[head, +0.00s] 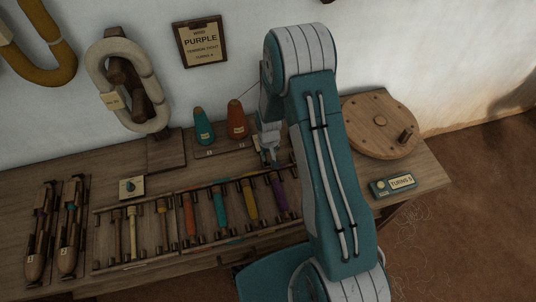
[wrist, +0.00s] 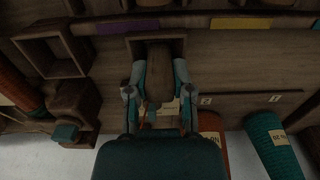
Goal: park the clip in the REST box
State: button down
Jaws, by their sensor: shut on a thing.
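In the wrist view my gripper (wrist: 157,92) is shut on a brown wooden piece (wrist: 158,78), which I take to be the clip. The clip is upright in the picture between the two fingers, and its far end overlaps the opening of a small wooden box (wrist: 183,45). I cannot tell whether it is inside the box or above it. A second open wooden box (wrist: 22,52) stands to the left. No REST label is readable on either box. In the head view my gripper (head: 270,150) is low over the bench, right of the orange cone; the clip cannot be made out there.
An orange cone (head: 237,120) and a teal cone (head: 203,128) stand left of my gripper. A rack of coloured bobbins (head: 220,206) lies in front. A wooden wheel (head: 378,125) and a TURNS box (head: 393,185) are at the right. A PURPLE sign (head: 200,42) hangs on the wall.

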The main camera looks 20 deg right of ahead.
aim_at(269, 153)
jog(key=shift+d, duration=0.15)
jog(key=shift+c, duration=2.1)
grip_release()
jog(key=shift+o, duration=1.6)
jog(key=shift+r, duration=4.05)
